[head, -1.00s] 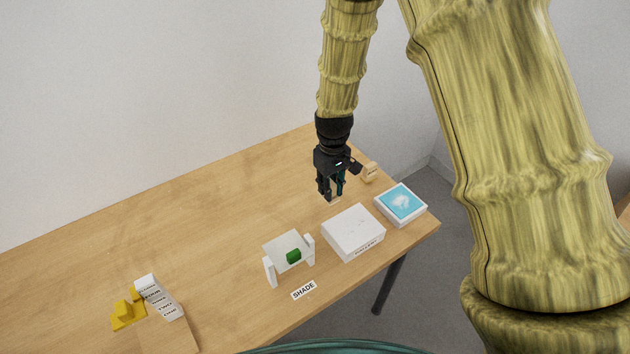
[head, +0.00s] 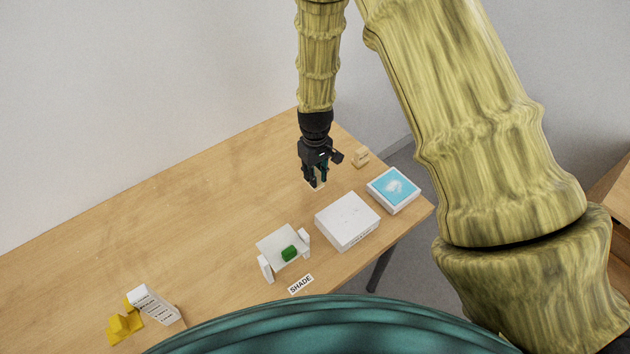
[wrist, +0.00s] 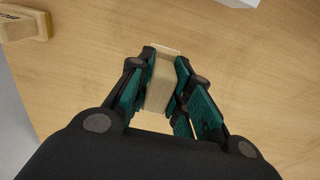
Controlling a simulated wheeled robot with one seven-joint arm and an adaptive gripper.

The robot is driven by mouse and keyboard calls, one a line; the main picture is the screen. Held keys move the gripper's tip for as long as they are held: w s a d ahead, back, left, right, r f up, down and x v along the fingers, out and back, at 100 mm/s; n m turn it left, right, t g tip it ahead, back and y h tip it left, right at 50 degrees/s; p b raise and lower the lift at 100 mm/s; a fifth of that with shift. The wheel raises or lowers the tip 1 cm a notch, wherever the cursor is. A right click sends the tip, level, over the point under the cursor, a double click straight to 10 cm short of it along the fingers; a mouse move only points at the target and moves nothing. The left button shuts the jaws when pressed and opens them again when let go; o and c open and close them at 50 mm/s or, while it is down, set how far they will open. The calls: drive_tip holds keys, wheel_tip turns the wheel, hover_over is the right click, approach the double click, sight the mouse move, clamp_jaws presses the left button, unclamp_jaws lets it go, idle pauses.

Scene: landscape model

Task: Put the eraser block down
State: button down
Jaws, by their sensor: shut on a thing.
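My gripper (head: 315,178) hangs over the far right part of the wooden table, pointing down. In the wrist view its teal-padded fingers (wrist: 160,85) are shut on a pale beige block, the eraser block (wrist: 160,82), gripped at its sides. Only a little of the block shows below the fingers in the head view (head: 318,185). It is at or just above the tabletop; I cannot tell whether it touches.
A similar tan block (head: 361,157) stands right of my gripper. Yellow steps (head: 123,325) are far left.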

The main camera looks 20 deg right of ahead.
drive_tip(key=shift+s+f+p, duration=0.35)
drive_tip(key=shift+s+f, duration=0.1)
drive_tip(key=shift+s, duration=0.05)
drive_tip(key=f, duration=0.2)
drive_tip(key=shift+w+f+p, duration=0.3)
drive_tip(key=shift+f, duration=0.15)
drive_tip(key=shift+s, duration=0.2)
drive_tip(key=shift+w, duration=0.1)
drive_tip(key=c, duration=1.3)
unclamp_jaws()
